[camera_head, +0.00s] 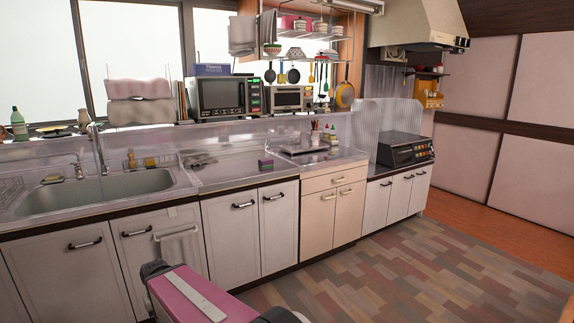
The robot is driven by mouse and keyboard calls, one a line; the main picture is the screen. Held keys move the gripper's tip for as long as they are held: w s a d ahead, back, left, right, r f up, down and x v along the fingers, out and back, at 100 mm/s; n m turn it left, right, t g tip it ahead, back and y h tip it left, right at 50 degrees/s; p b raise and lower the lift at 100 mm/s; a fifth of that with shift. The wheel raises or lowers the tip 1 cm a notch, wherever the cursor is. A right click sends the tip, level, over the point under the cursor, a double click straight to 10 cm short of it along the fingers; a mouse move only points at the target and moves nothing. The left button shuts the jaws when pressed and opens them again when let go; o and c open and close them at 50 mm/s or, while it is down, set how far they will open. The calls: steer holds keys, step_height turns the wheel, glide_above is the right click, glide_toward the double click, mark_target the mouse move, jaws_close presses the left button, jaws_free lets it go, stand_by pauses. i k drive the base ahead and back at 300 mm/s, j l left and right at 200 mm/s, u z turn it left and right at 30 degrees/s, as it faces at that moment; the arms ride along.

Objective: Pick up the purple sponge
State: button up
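A small purple block that looks like the sponge (265,164) lies on the metal counter, right of the sink and just left of the tray-like section with bottles. It is small in the view, so its details are hard to make out. Part of my arm, pink and white with dark joints, shows at the bottom of the picture, well in front of and below the counter. My gripper's fingers are not in view.
The sink (110,188) with its faucet (97,150) is at left. A small bottle group (315,138) stands right of the sponge. A black stove (405,150) is at far right. Cabinets (245,225) line the counter's front. The floor (400,265) at right is clear.

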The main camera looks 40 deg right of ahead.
mark_target(265, 163)
steer(key=z, duration=1.35)
steer(key=i+j+z, duration=0.25)
steer(key=i, duration=0.4)
steer(key=i+j+z, duration=0.2)
steer(key=i+j, duration=0.4)
